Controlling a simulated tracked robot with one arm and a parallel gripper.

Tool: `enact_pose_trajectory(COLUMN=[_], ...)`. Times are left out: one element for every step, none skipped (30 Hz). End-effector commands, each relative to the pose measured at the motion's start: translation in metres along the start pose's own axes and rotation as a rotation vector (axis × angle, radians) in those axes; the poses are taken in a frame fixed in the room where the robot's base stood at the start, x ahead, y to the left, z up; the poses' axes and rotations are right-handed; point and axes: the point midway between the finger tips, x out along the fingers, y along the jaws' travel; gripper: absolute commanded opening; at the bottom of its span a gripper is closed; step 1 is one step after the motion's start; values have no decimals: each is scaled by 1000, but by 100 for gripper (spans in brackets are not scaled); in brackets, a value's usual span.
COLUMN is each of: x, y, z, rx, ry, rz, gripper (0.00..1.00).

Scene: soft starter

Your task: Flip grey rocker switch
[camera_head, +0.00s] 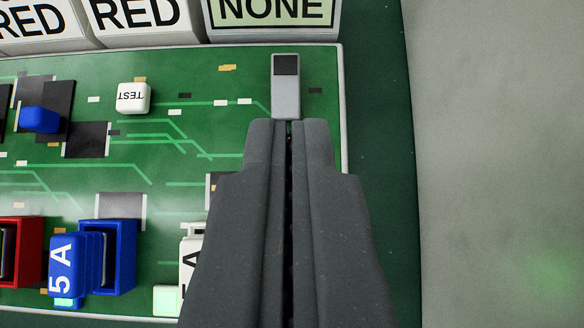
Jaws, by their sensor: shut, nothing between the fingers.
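The grey rocker switch (286,88) is near the top right corner of the green circuit board. It is a small upright rectangle, with a dark upper part and a light grey lower part. My gripper (289,124) is shut and empty. Its fingertips are right at the lower end of the switch in the picture. I cannot tell whether they touch it. The gripper covers part of the board below the switch.
The green board (200,135) has a white TEST button (133,98) and a blue component (40,120). A blue 5 A fuse (62,265), a blue socket (120,258) and a red socket (20,250) are at lower left. A NONE label (275,12) stands above. Plain grey surface (500,150) lies right.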

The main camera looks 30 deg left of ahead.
Motion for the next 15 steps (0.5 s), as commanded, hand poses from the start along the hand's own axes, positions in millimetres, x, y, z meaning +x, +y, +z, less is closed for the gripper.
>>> enact_pose_trajectory(x=[-12, -17, -23, -27, -30, -35, -38, -40, -43, -44, -45, -46, -46, -46, -46], y=[0, 0, 1, 1, 1, 1, 1, 1, 1, 1, 1, 1, 1, 1, 1], z=[-1, -1, 1, 2, 3, 4, 5, 6, 6, 6, 6, 7, 7, 7, 7], rx=[0, 0, 0, 1, 1, 1, 0, 0, 0, 0, 0, 0, 0, 0, 0], ry=[4, 5, 4, 3, 1, 1, 0, 0, 1, 1, 1, 1, 1, 1, 1], rz=[1, 1, 2, 2, 2, 2, 2, 1, 1, 1, 1, 1, 1, 2, 1], gripper=[0, 0, 0, 0, 0, 0, 0, 0, 0, 0, 0, 0, 0, 0, 0])
